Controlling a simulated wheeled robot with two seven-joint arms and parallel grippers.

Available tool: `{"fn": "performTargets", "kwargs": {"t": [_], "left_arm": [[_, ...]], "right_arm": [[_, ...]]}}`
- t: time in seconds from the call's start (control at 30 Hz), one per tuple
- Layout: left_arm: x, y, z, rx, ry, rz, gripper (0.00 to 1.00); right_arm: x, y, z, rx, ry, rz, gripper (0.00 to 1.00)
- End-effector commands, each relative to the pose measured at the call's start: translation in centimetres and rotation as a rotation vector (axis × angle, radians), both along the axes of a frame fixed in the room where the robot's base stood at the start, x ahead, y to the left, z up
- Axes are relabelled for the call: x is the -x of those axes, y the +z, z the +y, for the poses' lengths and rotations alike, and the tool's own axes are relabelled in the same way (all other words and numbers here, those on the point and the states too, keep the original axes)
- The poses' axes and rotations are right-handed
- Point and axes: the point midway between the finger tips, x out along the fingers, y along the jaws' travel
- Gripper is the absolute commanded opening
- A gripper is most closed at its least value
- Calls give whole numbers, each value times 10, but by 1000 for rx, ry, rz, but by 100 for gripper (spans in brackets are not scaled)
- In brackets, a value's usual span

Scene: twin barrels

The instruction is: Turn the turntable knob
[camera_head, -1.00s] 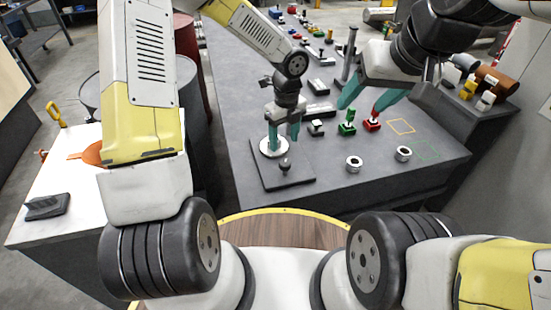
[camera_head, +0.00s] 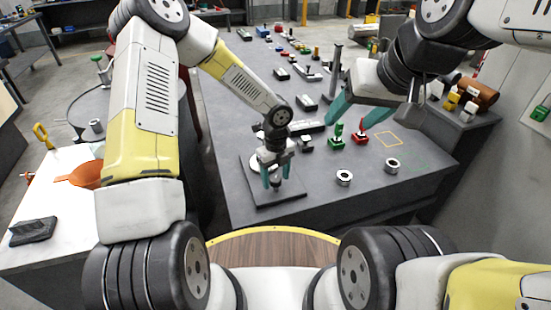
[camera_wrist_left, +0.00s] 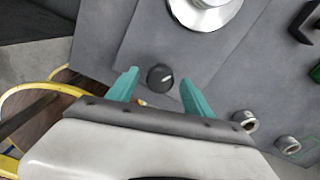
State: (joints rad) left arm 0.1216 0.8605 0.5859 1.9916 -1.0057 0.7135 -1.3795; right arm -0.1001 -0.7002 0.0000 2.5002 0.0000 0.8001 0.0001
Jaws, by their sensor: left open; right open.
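The turntable is a dark square plate (camera_head: 262,200) near the table's front left, with a round light disc (camera_wrist_left: 206,8) and a small black knob (camera_wrist_left: 160,77). My left gripper (camera_head: 275,181) is open above the plate's front part. In the left wrist view the knob lies between the two teal fingertips of the left gripper (camera_wrist_left: 158,82), with space on both sides. I cannot tell whether the fingers reach down to its height. In the head view the gripper partly hides the knob and disc. My right gripper (camera_head: 352,108) is open and empty above the table's right side.
Two metal rings, one left (camera_head: 344,178) and one right (camera_head: 392,165), lie near the front edge.

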Motion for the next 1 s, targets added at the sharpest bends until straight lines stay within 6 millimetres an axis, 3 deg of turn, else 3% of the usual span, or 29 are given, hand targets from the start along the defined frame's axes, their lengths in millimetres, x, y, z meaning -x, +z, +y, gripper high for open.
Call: {"fn": "performTargets", "kwargs": {"t": [0.07,0.37,0.67,1.0], "left_arm": [[0,0,0,0,0,0,57],[0,0,0,0,0,0,0],[0,1,0,-1,35,1,0],[-1,1,-1,0,251,-2,0]], "right_arm": [[0,0,0,0,0,0,59],[0,0,0,0,0,0,59],[0,0,0,0,0,0,59],[0,0,0,0,0,0,59]]}}
